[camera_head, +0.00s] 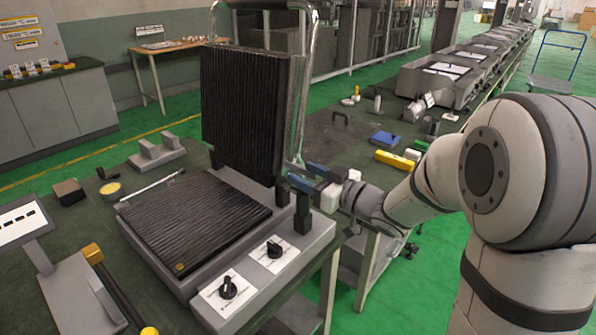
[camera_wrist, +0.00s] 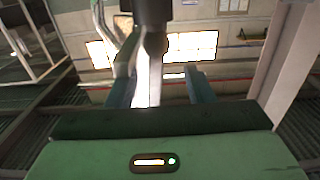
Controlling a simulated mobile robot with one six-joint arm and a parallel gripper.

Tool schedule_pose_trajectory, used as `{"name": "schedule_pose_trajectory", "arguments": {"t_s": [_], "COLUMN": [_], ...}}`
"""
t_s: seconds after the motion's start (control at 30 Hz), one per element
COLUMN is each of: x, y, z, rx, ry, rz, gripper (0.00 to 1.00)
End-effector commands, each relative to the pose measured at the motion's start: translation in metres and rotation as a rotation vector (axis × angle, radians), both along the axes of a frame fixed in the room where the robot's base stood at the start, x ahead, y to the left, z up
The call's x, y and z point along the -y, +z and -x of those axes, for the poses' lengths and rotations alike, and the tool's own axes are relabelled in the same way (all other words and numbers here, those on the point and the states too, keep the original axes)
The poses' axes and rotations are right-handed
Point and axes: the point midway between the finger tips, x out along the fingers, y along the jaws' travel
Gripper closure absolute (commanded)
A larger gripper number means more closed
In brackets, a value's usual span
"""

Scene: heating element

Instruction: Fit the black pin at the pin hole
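The device has a black ribbed lower plate (camera_head: 190,220) and an upright black ribbed lid (camera_head: 245,110) on a grey base. A short black post (camera_head: 302,214) stands at the hinge corner, just below my gripper (camera_head: 308,180); I cannot tell if this is the black pin. My gripper's two blue fingers are apart, with nothing clearly held between them. In the wrist view the fingers (camera_wrist: 160,90) also stand apart, and a dark rounded cylinder (camera_wrist: 152,22) shows beyond them, near a grey tube (camera_wrist: 125,55). I cannot make out the pin hole.
Two black knobs (camera_head: 228,288) sit on the base front. A black rod with yellow ends (camera_head: 118,288) lies at the lower left. A grey bracket (camera_head: 157,154) and yellow disc (camera_head: 110,189) lie on the left. Yellow and blue blocks (camera_head: 394,159) lie on the table behind my arm.

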Motion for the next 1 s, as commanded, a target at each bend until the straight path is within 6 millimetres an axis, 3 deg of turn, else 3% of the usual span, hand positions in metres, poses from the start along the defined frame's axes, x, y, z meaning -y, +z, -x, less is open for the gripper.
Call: {"name": "schedule_pose_trajectory", "arguments": {"t_s": [0.2,0.4,0.77,0.87,1.0], "x": [0.029,0.037,0.039,0.048,0.077], "y": [-0.002,-0.001,0.002,0.006,0.013], "z": [0.022,0.029,0.027,0.02,0.006], "rx": [-0.004,-0.003,0.0,-0.004,-0.044], "ry": [-0.004,0.0,-0.02,-0.098,-0.311], "rz": [0.002,0.002,0.011,0.056,0.173], "gripper": [0.53,0.53,0.53,0.53,0.53]}}
